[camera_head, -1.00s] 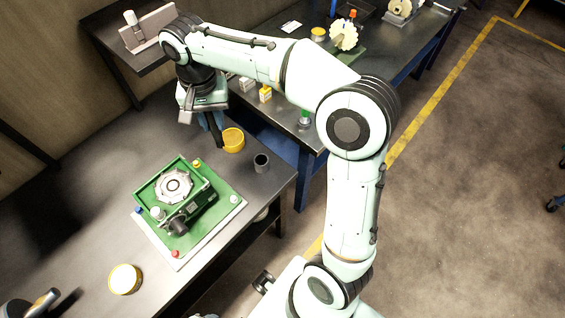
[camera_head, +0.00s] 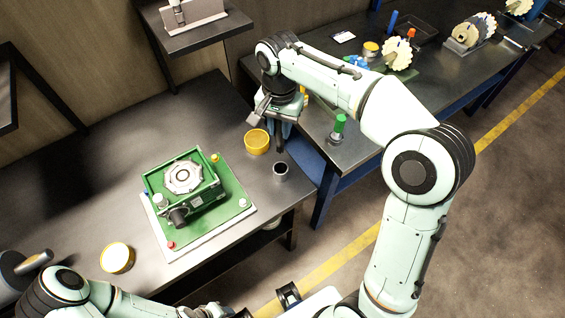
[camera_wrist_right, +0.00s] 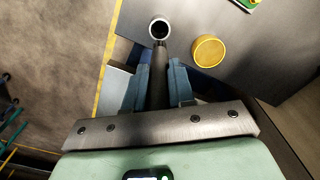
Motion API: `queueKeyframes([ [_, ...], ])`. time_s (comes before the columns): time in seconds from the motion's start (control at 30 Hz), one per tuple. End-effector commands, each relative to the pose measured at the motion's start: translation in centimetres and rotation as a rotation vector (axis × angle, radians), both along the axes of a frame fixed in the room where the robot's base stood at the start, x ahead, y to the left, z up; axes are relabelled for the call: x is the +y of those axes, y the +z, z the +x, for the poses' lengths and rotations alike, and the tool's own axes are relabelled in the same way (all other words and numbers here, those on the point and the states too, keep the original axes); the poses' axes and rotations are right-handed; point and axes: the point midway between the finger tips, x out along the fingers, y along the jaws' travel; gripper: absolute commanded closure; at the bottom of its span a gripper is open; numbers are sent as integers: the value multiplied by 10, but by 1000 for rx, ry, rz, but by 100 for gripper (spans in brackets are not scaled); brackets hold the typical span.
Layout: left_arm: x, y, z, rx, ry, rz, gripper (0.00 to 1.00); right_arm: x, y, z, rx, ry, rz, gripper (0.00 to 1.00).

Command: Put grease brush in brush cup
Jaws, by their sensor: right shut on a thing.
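My right gripper (camera_head: 284,124) is shut on the grease brush (camera_head: 279,144), a dark slim rod that points down from the jaws. In the right wrist view the brush (camera_wrist_right: 158,72) sits between the two blue fingers (camera_wrist_right: 158,92). The brush cup (camera_head: 281,175) is a small dark grey cylinder with a light rim, standing upright near the bench's right edge. In the wrist view the brush's far end appears right beside the rim of the cup (camera_wrist_right: 160,20). The brush is outside the cup. Its bristles are not clear. My left gripper cannot be made out.
A yellow tub (camera_head: 257,148) stands close left of the cup. A green gearbox housing (camera_head: 186,183) sits on a green and white base on the bench (camera_head: 110,200). A second tub (camera_head: 117,258) is at the front left. A shelf (camera_head: 205,35) stands behind.

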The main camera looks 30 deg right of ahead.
Motion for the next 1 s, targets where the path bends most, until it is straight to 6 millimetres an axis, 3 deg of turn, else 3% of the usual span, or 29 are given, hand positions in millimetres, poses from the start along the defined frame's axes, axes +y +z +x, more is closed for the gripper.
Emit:
queueKeyframes([
  [0.1, 0, -9, -5, 6, 0, 0, 57, -1, -37, -2, 7, -1, -1, 100],
  [0.3, 0, -16, -8, 9, 0, 0, 57, 0, -81, -1, 3, 0, 1, 100],
  [0.53, 0, -18, -9, 10, 0, 0, 57, 0, -101, 0, 0, 0, 0, 100],
  [0.8, 0, -22, -10, 12, 0, 0, 57, 0, -138, 0, 1, 0, 1, 100],
  [1.0, 0, -22, -10, 12, -1, -1, 57, 0, -139, 0, -1, 0, 0, 100],
])
